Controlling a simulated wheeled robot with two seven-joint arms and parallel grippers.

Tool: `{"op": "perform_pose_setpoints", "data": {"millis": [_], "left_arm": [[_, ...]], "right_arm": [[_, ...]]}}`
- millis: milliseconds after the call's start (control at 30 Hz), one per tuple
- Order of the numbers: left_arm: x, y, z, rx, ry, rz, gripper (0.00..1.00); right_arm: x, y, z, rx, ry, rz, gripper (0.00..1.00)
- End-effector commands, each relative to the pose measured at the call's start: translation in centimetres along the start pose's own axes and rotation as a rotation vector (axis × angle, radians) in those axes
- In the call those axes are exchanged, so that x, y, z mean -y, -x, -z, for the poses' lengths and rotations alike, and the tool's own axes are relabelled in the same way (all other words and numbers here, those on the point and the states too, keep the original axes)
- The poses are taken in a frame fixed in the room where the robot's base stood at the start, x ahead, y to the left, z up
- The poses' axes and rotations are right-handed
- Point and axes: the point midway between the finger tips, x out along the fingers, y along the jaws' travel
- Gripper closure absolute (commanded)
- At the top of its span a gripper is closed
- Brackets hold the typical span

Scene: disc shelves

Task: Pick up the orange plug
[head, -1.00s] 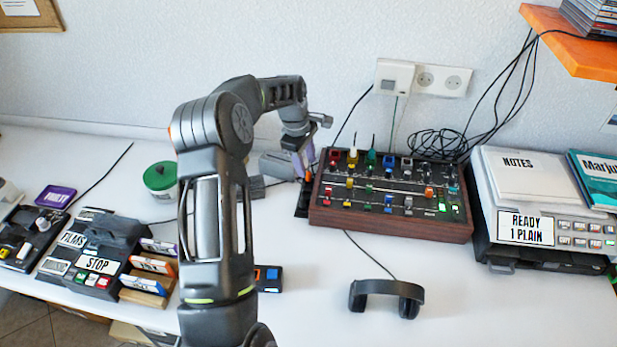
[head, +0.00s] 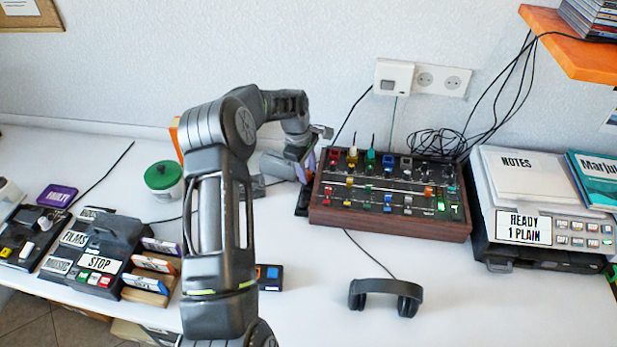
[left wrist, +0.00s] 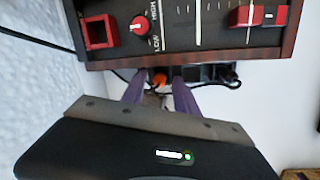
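The orange plug (left wrist: 159,80) shows in the left wrist view between my left gripper's purple fingertips (left wrist: 160,90), with narrow gaps on either side. It sits at a black power strip (left wrist: 207,74), partly under the mixer's wooden edge. In the head view my left gripper (head: 308,166) is low beside the mixer's left end, and the plug is hidden there. The strip's near end (head: 302,203) shows below the gripper. The left fingers are apart, around the plug, and I see no firm contact. My right gripper is in neither view.
The wooden-sided mixer (head: 390,218) stands close to the right of my left gripper. Headphones (head: 387,292) lie in front on open white desk. The wall is close behind.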

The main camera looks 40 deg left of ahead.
Motion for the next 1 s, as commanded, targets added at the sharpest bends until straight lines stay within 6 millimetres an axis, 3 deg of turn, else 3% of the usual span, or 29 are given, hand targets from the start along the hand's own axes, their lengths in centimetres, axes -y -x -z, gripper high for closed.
{"op": "perform_pose_setpoints", "data": {"millis": [433,1000], "left_arm": [[-0.01,0.01,0.00,0.000,0.000,0.000,1.00],[-0.14,0.37,0.00,-0.001,0.000,-0.003,1.00]], "right_arm": [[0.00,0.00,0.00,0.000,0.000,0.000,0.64],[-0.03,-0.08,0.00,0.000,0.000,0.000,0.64]]}}
